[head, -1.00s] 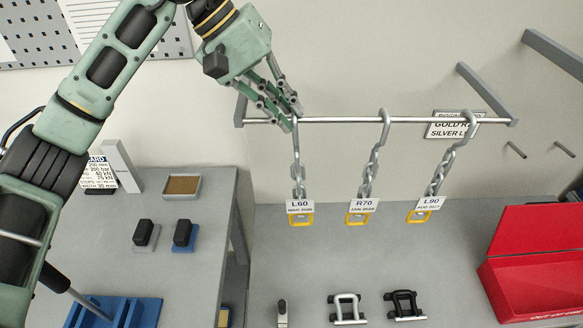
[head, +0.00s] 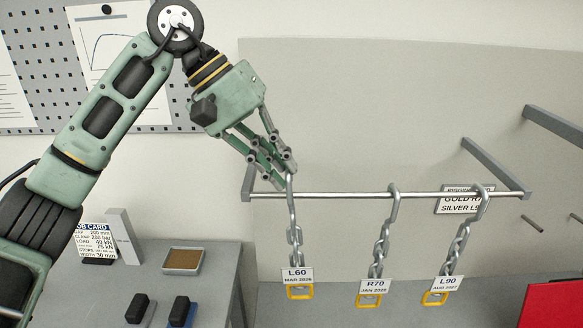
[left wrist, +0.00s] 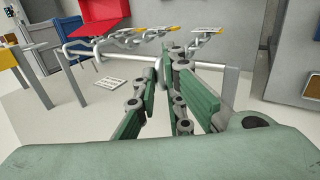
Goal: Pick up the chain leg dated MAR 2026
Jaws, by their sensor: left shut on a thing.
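The chain leg tagged L60, MAR 2026 (head: 295,245) hangs at the left end of the rail (head: 340,195), with a white tag and a yellow end link. My left gripper (head: 283,167) is shut on the top of its hook, just above the rail. The fingers hide part of the hook, and I cannot tell whether it is clear of the rail. In the left wrist view the gripper's fingers (left wrist: 170,70) meet beside the rail. My right gripper is not in view.
A sign (head: 460,203) is behind the rail. A job card (head: 97,240) and a tray (head: 183,261) are on the left table. A red box (head: 555,300) is lower right.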

